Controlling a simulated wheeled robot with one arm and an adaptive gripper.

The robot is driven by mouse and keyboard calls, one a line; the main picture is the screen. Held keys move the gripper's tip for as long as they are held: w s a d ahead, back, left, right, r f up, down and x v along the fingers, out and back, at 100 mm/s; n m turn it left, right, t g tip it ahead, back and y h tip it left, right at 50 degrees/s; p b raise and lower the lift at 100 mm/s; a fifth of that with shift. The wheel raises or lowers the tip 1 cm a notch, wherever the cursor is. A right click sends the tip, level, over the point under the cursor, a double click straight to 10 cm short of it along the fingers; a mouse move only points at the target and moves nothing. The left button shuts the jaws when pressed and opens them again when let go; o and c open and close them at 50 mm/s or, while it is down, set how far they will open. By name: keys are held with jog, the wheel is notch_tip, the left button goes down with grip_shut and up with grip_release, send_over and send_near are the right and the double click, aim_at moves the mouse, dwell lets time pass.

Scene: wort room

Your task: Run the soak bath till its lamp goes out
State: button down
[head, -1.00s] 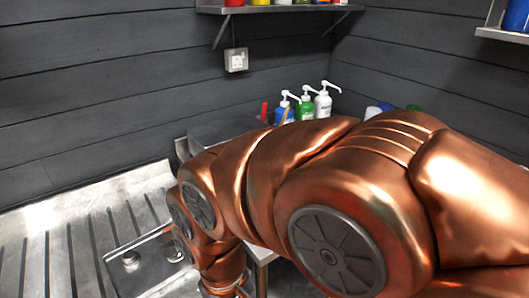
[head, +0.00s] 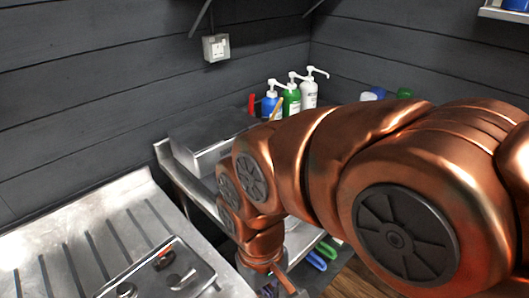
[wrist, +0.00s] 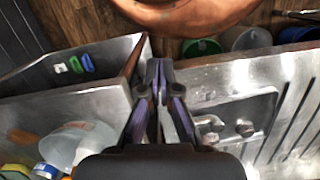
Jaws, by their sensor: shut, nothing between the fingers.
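My gripper (wrist: 160,90) is shut and empty in the wrist view, its fingers over the gap between two steel units. In the head view only part of it shows near the bottom edge, below my copper arm. A steel box (head: 197,152) stands on the steel table against the back wall; I cannot tell whether it is the soak bath. The plate also shows right of my gripper in the wrist view (wrist: 245,125). No lit lamp can be made out.
Blue, green and white pump bottles (head: 290,97) stand at the back corner. A wall switch (head: 216,47) is above the table. Blue and green items (head: 320,255) lie low under it. Tubs (wrist: 202,47) stand on the wooden floor. A translucent bowl (wrist: 75,145) is at lower left in the wrist view.

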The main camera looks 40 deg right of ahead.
jog(key=w+d+r+t+y+p, duration=0.1)
jog(key=w+r+t, duration=0.15)
jog(key=w, duration=0.65)
jog(key=w+d+r+m+t+y+p, duration=0.1)
jog(key=w+r+y, duration=0.15)
jog(key=w, duration=0.65)
jog(key=w+d+r+t+p, duration=0.1)
jog(key=w+d+r+t, duration=0.15)
jog(key=w, duration=0.65)
jog(key=w+d+m+t, duration=0.1)
jog(key=w+d, duration=0.3)
jog(key=d, duration=0.4)
jog(key=w+d+m+t+h, duration=0.1)
jog(key=w+d, duration=0.3)
jog(key=d, duration=0.4)
jog(key=w+d+m+t+p, duration=0.1)
jog(key=w+d+m+t, duration=0.1)
jog(key=d, duration=0.6)
jog(key=shift+w+r+m+t, duration=0.4)
jog(key=shift+w+m, duration=0.2)
jog(key=shift+w, duration=0.4)
jog(key=shift+f, duration=0.2)
